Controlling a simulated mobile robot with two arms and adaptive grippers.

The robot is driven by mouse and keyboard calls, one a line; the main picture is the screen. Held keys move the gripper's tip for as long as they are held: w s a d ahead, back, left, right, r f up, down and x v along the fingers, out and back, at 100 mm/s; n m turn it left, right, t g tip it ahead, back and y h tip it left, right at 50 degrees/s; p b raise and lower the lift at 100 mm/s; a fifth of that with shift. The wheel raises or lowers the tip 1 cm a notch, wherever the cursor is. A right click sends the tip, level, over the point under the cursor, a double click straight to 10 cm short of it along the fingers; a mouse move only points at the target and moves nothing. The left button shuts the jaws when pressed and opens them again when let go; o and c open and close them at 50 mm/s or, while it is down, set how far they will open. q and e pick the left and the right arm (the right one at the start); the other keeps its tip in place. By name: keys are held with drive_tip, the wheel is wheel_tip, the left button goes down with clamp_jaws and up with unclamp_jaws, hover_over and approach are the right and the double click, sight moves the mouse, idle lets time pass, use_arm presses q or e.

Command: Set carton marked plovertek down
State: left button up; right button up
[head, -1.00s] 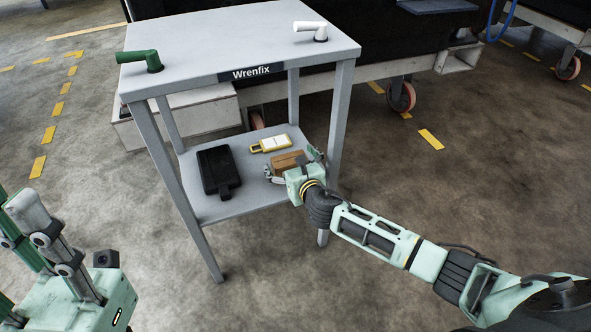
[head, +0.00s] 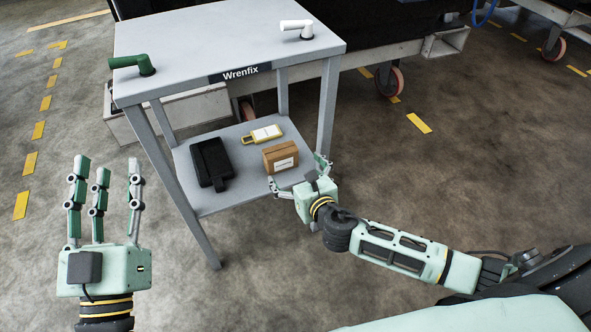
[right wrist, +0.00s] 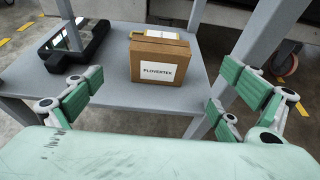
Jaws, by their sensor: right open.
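A small brown carton (head: 280,155) with a white label stands upright on the lower shelf (head: 221,202) of the grey trolley marked Wrenfix. In the right wrist view the carton (right wrist: 160,59) reads PLOVERTEK. My right gripper (head: 298,172) is open and empty just in front of the carton, with its fingers spread and apart from it. In the right wrist view its fingers (right wrist: 165,95) stand wide on both sides. My left gripper (head: 103,178) is open and empty, fingers up, left of the trolley.
A black case (head: 211,163) and a yellow device with a white face (head: 262,134) lie on the lower shelf left of and behind the carton. A green handle (head: 134,64) and a white handle (head: 297,27) are on the top shelf. Trolley legs (head: 329,105) flank the opening.

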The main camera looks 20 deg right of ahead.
drive_tip(key=s+a+r+m+y, duration=0.3)
drive_tip(key=a+r+m, duration=0.2)
drive_tip(key=a+m, duration=0.2)
drive_tip(key=s+a+r+m+y, duration=0.3)
drive_tip(key=s+a+r+m, duration=0.15)
drive_tip(key=a+m, duration=0.2)
drive_tip(key=s+d+r+m+t, duration=0.2)
drive_tip(key=s+r+m+t, duration=0.1)
drive_tip(key=r+m, duration=0.6)
drive_tip(key=s+d+r+m+t+h, duration=0.1)
drive_tip(key=s+d+r+m+t, duration=0.1)
drive_tip(key=r+m, duration=0.8)
drive_tip(key=shift+s+d+m+t, duration=0.4)
drive_tip(key=shift+d+m+t, duration=0.2)
drive_tip(key=shift+t, duration=0.3)
drive_tip(key=shift+r, duration=0.1)
drive_tip(key=shift+c, duration=0.5)
